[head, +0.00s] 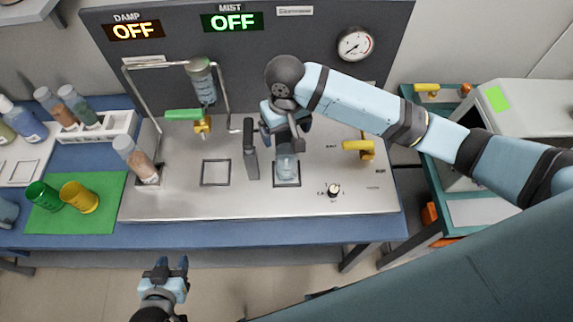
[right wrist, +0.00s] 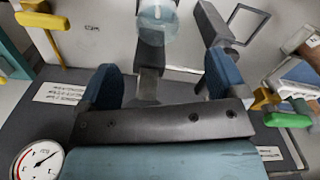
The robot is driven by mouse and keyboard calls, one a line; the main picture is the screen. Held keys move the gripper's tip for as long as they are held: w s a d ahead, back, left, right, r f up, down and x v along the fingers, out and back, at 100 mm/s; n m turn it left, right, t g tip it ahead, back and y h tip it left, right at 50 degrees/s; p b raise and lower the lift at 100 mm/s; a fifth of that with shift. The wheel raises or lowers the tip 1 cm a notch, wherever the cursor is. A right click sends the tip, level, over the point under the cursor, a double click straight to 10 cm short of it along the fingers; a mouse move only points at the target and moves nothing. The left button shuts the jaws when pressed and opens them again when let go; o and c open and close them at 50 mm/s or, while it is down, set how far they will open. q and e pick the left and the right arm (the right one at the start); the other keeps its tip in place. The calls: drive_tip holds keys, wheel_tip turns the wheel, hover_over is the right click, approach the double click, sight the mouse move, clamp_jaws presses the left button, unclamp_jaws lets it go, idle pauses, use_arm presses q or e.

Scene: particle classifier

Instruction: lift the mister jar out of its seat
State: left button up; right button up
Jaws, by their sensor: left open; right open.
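The mister jar (head: 287,168), a clear pale-blue vessel, stands in its square seat (head: 287,184) on the steel panel. Its top is partly hidden by my right gripper (head: 286,140), which is open over it. In the right wrist view the jar (right wrist: 157,22) lies just beyond the open blue fingers of my right gripper (right wrist: 162,75), roughly in line with the gap between them. Whether the fingers touch it cannot be told. My left gripper (head: 170,268) is open and empty, low in front of the bench.
A dark upright post (head: 250,150) stands close left of the jar. A yellow-handled valve (head: 359,147) is to the right, a green-handled valve (head: 190,115) to the left. An empty square seat (head: 215,172) lies left of the post. A tilted bottle (head: 135,160) stands further left.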

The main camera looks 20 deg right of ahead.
hover_over(286, 160)
wheel_tip(286, 160, down, 8)
drive_tip(key=shift+f, duration=0.2)
wheel_tip(286, 160, down, 5)
drive_tip(key=shift+s+d+f+p, duration=0.1)
drive_tip(key=shift+p, duration=0.65)
drive_tip(key=shift+c, duration=0.3)
drive_tip(key=c, duration=1.1)
